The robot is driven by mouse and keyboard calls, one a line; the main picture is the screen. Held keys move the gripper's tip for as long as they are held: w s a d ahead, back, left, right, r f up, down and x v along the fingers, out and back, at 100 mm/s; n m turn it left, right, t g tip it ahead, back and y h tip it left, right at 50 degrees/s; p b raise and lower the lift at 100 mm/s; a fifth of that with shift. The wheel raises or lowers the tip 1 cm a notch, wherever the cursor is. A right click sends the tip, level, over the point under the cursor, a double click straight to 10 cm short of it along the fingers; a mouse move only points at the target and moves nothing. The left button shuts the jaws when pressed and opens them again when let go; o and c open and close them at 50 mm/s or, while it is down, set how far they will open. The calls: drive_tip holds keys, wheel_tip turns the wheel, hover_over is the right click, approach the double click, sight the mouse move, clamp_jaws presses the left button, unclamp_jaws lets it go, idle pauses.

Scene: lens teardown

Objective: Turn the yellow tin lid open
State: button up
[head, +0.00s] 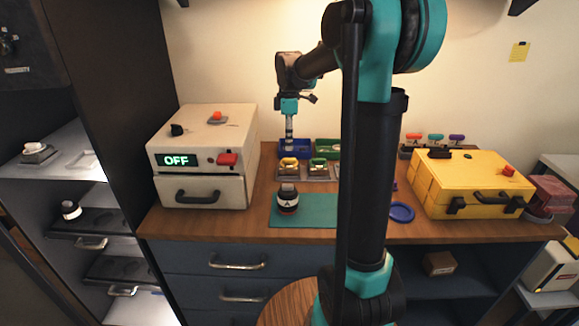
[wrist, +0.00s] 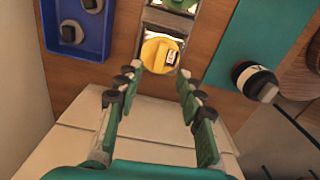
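The yellow tin lid (wrist: 160,54), round with a raised grip bar and a small label, sits in a grey tray on the worktop. In the head view the yellow tin (head: 289,164) stands just behind the green mat. My gripper (wrist: 156,84) is open and empty in the wrist view, with its two fingers spread wide. The lid lies beyond the fingertips, between their lines, with no contact visible. In the head view my gripper (head: 289,142) hangs pointing down above and slightly behind the tin; its fingers are too small there to judge the gap.
A green-lidded tin (head: 318,166) stands right beside it. A blue bin (head: 283,148) is behind. A black-and-white lens (head: 288,199) stands on the green mat (head: 312,214). A white box reading OFF (head: 203,142) is at left, a yellow case (head: 470,180) at right.

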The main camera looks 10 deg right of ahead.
drive_tip(key=shift+r, duration=0.1)
drive_tip(key=shift+r, duration=2.9)
